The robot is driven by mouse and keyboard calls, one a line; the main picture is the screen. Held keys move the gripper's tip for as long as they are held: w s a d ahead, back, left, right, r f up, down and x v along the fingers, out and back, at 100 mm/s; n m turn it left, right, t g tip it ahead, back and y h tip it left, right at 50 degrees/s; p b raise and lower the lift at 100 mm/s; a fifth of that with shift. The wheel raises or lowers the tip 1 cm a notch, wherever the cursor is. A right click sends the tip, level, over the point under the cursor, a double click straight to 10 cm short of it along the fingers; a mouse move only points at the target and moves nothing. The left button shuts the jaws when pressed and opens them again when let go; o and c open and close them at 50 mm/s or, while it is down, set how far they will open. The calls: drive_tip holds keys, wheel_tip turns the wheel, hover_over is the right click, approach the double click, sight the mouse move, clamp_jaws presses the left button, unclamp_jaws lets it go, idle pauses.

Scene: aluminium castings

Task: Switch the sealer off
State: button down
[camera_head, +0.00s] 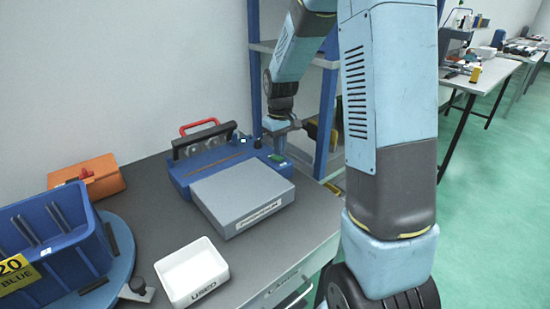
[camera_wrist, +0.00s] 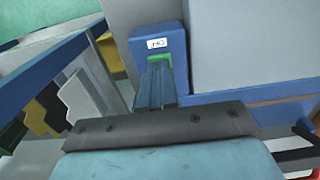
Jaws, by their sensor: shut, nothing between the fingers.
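The sealer is a blue machine (camera_head: 183,168) with a grey box-like part (camera_head: 240,190) at its front, standing on the dark worktop. A black bar with a red handle (camera_head: 198,124) rises at its back. My gripper (camera_head: 279,152) points down over the sealer's right end. In the wrist view, my gripper's shut fingers (camera_wrist: 154,82) are empty and lie over a green switch (camera_wrist: 160,60). The switch sits beside a small white label (camera_wrist: 156,44) on the blue housing. The fingers partly hide the switch. I cannot tell whether they touch it or which way it is set.
A white tray marked USED (camera_head: 192,276) stands in front of the sealer. A blue bin (camera_head: 65,232) on a round blue base and an orange box (camera_head: 98,178) are at left. A blue-framed shelf rack (camera_head: 255,75) rises close behind my gripper.

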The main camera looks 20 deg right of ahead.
sight(280, 159)
drive_tip(key=shift+f, duration=0.8)
idle(0.5)
drive_tip(key=shift+r, duration=3.55)
drive_tip(key=s+r+m+t, duration=0.2)
drive_tip(key=s+r+t, duration=0.1)
drive_tip(key=s+r, duration=0.9)
drive_tip(key=s+r+m+t, duration=0.2)
drive_tip(key=s, duration=1.4)
drive_tip(key=shift+a+m+t, duration=0.2)
drive_tip(key=shift+m+t, duration=0.1)
drive_tip(key=shift+w+r, duration=0.1)
drive_tip(key=shift+r, duration=0.05)
